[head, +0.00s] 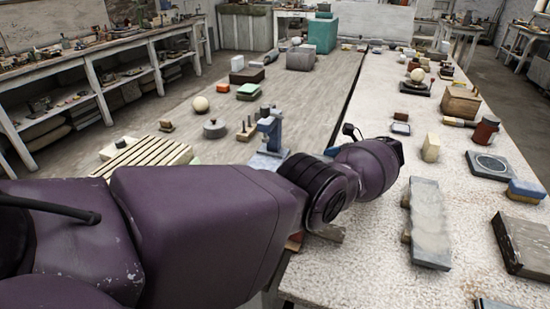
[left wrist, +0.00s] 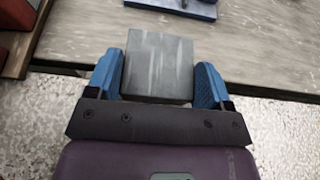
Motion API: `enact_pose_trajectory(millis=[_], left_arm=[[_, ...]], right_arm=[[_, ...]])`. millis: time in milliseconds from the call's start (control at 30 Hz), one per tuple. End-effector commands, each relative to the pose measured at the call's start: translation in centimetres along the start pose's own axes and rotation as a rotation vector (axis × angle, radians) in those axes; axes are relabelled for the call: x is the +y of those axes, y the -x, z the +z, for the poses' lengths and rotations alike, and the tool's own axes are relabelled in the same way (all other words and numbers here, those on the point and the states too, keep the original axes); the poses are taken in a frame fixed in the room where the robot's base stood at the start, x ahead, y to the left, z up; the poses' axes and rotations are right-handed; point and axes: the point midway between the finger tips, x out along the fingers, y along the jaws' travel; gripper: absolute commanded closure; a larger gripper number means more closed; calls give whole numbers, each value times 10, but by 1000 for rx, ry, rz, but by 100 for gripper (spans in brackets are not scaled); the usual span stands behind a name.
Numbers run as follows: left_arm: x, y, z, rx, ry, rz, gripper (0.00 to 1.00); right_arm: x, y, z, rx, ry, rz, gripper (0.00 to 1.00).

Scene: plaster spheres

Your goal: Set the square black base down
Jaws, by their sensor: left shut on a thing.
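My left gripper (left wrist: 157,80) has blue fingers, one on each side of a square block, and is shut on it. The block is the square black base (left wrist: 160,62), which looks dark grey with pale streaks in the left wrist view. Its flat face is towards the camera. I cannot tell whether it touches a surface beneath. In the head view my purple left arm reaches in from the left to the inner edge of the speckled table, and its wrist hides the base. My right gripper is not in view.
The speckled table (head: 345,255) holds a grey slab (head: 428,225), a cream block (head: 431,148), a dark square plate (head: 488,165) and a wooden box (head: 461,103). A blue stand (head: 270,130) and a slatted rack (head: 140,158) are on the wooden table (head: 215,85) to the left.

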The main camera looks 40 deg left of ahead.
Motion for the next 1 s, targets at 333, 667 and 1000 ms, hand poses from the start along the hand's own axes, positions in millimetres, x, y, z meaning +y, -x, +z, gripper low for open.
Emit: enact_pose_trajectory(millis=[333, 667, 1000], left_arm=[[-1, -45, 30, 0, 14, -2, 72], [-1, -106, 50, 0, 9, -1, 72], [-1, -128, 56, -1, 6, -2, 72]], right_arm=[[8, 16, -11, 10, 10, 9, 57], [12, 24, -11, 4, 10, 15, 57], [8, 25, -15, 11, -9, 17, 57]])
